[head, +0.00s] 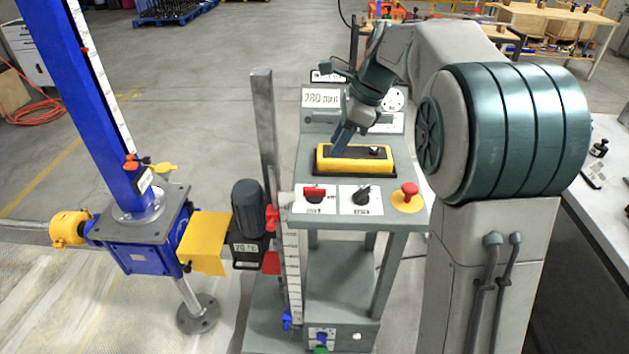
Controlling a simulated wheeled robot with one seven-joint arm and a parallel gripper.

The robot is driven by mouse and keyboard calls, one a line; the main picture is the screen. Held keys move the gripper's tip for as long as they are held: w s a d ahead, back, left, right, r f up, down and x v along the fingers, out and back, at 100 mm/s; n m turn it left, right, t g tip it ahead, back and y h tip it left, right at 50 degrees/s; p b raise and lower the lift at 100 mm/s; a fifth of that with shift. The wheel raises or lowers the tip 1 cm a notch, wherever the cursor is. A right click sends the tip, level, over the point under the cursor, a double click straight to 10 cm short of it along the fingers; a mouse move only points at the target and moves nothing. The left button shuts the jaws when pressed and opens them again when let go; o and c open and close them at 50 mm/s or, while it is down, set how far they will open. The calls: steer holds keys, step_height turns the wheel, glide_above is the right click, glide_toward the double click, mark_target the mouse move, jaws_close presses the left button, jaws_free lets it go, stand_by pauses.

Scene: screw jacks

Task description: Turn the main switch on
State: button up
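A sloped grey control console (418,215) stands in the middle of the head view. Along its front edge is a red switch (314,191) on a white plate, which looks like the main switch; its label is too small to read. Its handle seems to lie across the plate. My gripper (341,140) points down over the back of a yellow and black box (352,160) on the console, behind and slightly right of the red switch and apart from it. Its fingers overlap in this view, so I cannot tell how far apart they are. I see nothing held.
Right of the red switch are a black knob (361,195) and a red mushroom button (409,189) on a yellow disc. An upright grey post (265,130) stands left of the console. A blue screw jack (150,245) is further left. A bench (600,230) is at right.

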mark_target(312, 188)
steer(key=x, duration=1.3)
steer(key=shift+f, duration=0.2)
jaws_close()
